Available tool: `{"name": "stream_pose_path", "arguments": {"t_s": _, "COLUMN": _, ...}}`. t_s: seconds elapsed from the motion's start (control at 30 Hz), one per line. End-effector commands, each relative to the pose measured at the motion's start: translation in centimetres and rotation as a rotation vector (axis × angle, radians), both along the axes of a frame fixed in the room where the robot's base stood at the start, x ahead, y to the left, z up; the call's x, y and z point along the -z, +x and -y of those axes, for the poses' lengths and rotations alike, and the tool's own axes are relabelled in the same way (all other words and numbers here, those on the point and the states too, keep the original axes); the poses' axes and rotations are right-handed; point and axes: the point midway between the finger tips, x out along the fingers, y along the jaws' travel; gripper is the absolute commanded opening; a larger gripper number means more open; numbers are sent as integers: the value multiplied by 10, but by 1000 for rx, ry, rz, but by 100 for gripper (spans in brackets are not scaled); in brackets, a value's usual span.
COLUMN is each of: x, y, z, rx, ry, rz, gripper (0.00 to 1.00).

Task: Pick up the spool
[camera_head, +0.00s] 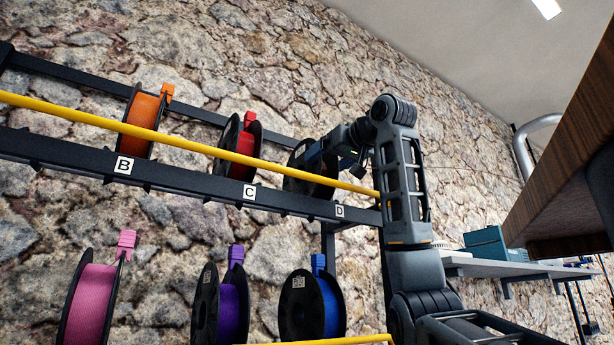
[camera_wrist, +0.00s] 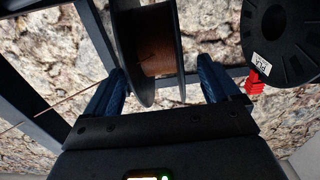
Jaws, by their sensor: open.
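A spool with black flanges and brown filament (camera_wrist: 155,40) fills the top middle of the wrist view. In the head view, a dark spool (camera_head: 298,183) stands in the upper rack at label D, partly hidden by my arm. My gripper (camera_wrist: 162,78) is open, its blue fingers on either side of the brown spool's near rim; I cannot tell whether they touch it. In the head view my gripper (camera_head: 318,152) is at the D spool, coming from the right.
The red spool (camera_head: 229,140) at C and orange spool (camera_head: 143,120) at B share the upper rack (camera_head: 75,155). A yellow bar (camera_head: 60,108) runs across its front. Pink (camera_head: 90,300), purple (camera_head: 228,305) and blue (camera_head: 325,305) spools stand below. A wooden surface (camera_head: 570,140) is at right.

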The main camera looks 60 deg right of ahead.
Motion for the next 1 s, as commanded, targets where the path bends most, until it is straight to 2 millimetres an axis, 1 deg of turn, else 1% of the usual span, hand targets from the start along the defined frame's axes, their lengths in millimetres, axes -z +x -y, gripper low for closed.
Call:
{"name": "stream_pose_path", "arguments": {"t_s": 0.2, "x": 3, "y": 24, "z": 19, "rx": 1, "ry": 3, "rz": -2, "gripper": 89}}
{"name": "stream_pose_path", "arguments": {"t_s": 0.3, "x": 3, "y": 34, "z": 24, "rx": 0, "ry": 1, "rz": 0, "gripper": 89}}
{"name": "stream_pose_path", "arguments": {"t_s": 0.43, "x": 5, "y": 40, "z": 28, "rx": 0, "ry": 0, "rz": 0, "gripper": 89}}
{"name": "stream_pose_path", "arguments": {"t_s": 0.63, "x": 5, "y": 40, "z": 28, "rx": 0, "ry": -1, "rz": 1, "gripper": 89}}
{"name": "stream_pose_path", "arguments": {"t_s": 1.0, "x": 5, "y": 40, "z": 28, "rx": 0, "ry": -1, "rz": 1, "gripper": 54}}
